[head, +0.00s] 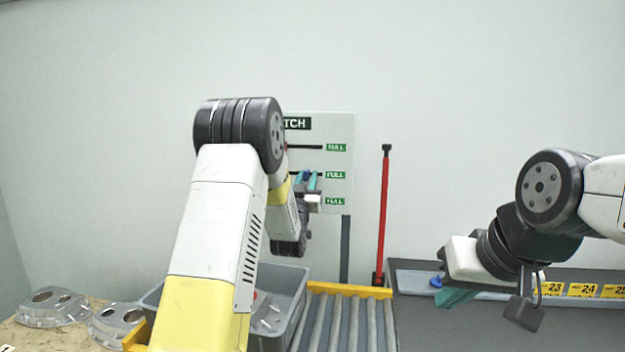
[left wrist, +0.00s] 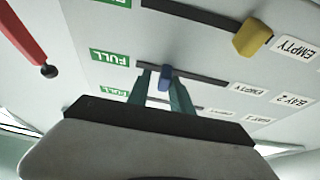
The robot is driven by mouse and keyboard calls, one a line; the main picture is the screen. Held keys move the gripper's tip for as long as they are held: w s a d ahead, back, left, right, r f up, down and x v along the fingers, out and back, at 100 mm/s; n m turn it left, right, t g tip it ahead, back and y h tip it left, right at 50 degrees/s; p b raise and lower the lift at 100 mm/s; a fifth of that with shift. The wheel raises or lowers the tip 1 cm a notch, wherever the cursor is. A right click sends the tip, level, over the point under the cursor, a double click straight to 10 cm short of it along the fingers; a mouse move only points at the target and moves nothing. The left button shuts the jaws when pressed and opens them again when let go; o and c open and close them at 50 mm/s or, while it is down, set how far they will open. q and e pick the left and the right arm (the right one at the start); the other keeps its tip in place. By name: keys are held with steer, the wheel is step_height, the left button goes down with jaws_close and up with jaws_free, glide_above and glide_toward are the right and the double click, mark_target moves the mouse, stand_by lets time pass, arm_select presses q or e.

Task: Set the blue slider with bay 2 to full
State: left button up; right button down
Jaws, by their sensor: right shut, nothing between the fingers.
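The blue slider (left wrist: 165,78) sits on the middle track of the board (head: 340,125), in the row labelled BAY 2 (left wrist: 292,100). It stands nearer the green FULL label (left wrist: 110,57) than the EMPTY label (left wrist: 248,89), short of the track's FULL end. My left gripper (head: 307,182) is at the board; in the left wrist view its teal fingers (left wrist: 164,88) stand either side of the blue slider, with a small gap on the left. My right gripper (head: 455,298) is shut and empty, away from the board at the right. My left arm hides the board's left part in the head view.
A yellow slider (left wrist: 253,37) sits near EMPTY on a neighbouring track. A red post (head: 383,215) stands right of the board. Below are a grey bin (head: 290,290), a roller conveyor (head: 345,320) and castings (head: 50,307) at the left. A dark bench with yellow number labels (head: 582,290) lies right.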

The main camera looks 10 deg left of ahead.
arm_select(q)
steer(key=shift+o, duration=0.5)
steer(key=shift+s+a+f, duration=0.1)
steer(key=shift+s+f, duration=0.05)
steer(key=shift+s, duration=0.05)
steer(key=v, duration=0.7)
steer(key=shift+s, duration=0.15)
